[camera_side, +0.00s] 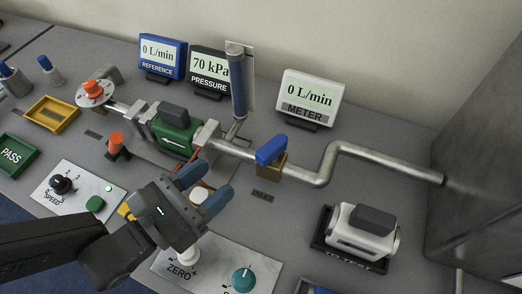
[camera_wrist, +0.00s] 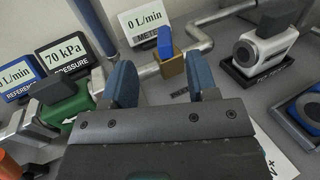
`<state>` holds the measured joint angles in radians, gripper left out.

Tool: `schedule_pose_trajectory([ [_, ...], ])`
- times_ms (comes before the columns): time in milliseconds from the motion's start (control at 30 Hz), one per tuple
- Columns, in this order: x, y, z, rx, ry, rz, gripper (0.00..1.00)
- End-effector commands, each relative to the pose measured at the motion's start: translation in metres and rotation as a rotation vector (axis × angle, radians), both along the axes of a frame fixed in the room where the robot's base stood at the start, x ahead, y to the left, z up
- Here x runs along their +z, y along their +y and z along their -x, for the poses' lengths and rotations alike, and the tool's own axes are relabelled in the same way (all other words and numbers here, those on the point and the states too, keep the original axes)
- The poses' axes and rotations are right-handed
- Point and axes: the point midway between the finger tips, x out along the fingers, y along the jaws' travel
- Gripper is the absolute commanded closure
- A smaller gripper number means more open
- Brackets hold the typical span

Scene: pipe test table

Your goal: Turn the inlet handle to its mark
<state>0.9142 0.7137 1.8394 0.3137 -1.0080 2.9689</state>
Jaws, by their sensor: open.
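The inlet handle (camera_side: 271,150) is a blue lever on a brass valve body (camera_side: 272,165) in the pipe run, behind the INLET label (camera_side: 263,196). The handle also shows in the wrist view (camera_wrist: 166,42), above its brass body (camera_wrist: 172,66). My gripper (camera_side: 204,190) is in front and to the left of the valve in the side view, apart from it. Its two blue fingers are open with nothing between them; they also show in the wrist view (camera_wrist: 163,82). The handle's mark cannot be made out in either view.
A green meter (camera_side: 175,135) sits in the pipe left of the valve. Displays stand behind: REFERENCE 0 L/min (camera_side: 162,55), PRESSURE 70 kPa (camera_side: 210,70), METER 0 L/min (camera_side: 309,98). A white device (camera_side: 362,232) sits on the TO TEST tray at right. A blue upright tube (camera_side: 236,80) rises behind the pipe.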

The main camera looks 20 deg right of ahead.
Motion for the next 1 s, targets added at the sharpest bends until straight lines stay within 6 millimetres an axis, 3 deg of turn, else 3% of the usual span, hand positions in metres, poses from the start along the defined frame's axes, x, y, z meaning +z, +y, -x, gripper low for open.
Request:
schedule_pose_trajectory([
  [33, 0.018, 0.0, 0.0, 0.0, -0.005, 0.004, 0.47],
  [233, 0.081, 0.0, 0.001, -0.001, -0.006, 0.005, 0.47],
  [667, 0.076, -0.021, -0.01, -0.004, 0.548, 0.224, 0.47],
  [1000, 0.076, -0.049, -0.022, -0.005, 1.317, 0.54, 0.47],
])
